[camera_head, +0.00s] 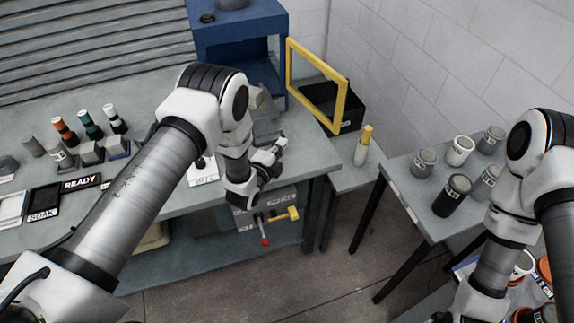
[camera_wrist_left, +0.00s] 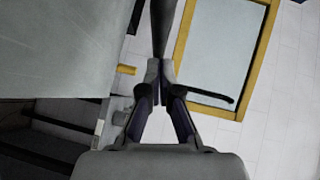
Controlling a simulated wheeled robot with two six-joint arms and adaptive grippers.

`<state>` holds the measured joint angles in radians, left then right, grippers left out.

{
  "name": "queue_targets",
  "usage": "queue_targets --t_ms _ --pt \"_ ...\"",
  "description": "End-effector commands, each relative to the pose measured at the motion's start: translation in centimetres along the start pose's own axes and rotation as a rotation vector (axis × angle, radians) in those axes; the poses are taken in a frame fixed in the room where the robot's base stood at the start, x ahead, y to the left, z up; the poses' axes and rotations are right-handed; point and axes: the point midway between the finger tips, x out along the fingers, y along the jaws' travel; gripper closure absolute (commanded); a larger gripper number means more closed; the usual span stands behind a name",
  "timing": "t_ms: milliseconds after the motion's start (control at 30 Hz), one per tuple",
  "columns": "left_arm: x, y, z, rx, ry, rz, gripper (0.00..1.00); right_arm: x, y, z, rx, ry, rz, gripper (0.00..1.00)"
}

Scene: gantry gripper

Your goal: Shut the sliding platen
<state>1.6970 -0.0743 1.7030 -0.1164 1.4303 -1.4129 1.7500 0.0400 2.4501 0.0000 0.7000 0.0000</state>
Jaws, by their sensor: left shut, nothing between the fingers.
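The blue press-like machine (camera_head: 238,42) stands at the back of the grey bench. Grey metal parts (camera_head: 264,112) sit at its front, partly hidden by my left arm; I cannot tell which of them is the sliding platen. My left gripper (camera_head: 279,148) is shut and empty, over the bench's right end in front of the machine. In the left wrist view its fingers (camera_wrist_left: 160,72) meet at the tips, with a dark post (camera_wrist_left: 165,22) just beyond; I cannot tell whether they touch. My right arm is at the right edge, its gripper out of the picture.
A yellow frame (camera_head: 343,107) stands upright right of the machine, by a black bin (camera_head: 330,104). A yellow-capped bottle (camera_head: 362,146) is near it. Several jars stand on the right table (camera_head: 405,200). A box with red and yellow handles (camera_head: 268,222) is below the bench edge.

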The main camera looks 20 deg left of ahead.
Motion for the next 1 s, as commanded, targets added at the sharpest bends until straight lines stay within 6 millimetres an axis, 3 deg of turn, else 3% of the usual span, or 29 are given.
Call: queue_targets --t_ms 33,500,700,1000 --pt "1.0 0.4 1.1 0.000 -0.003 -0.006 1.00 1.7 0.0 0.0 0.000 0.000 0.000 0.60" --pt "9.4 -2.0 9.3 0.001 -0.003 -0.006 1.00 10.0 0.1 0.0 0.000 0.000 0.000 0.60" --pt "11.8 -3.0 11.5 0.001 -0.002 -0.004 1.00 12.2 0.1 0.0 0.000 0.000 0.000 0.60" --pt "13.0 -3.9 12.7 0.001 -0.001 -0.003 1.00 13.1 0.1 0.0 0.000 0.000 0.000 0.60"
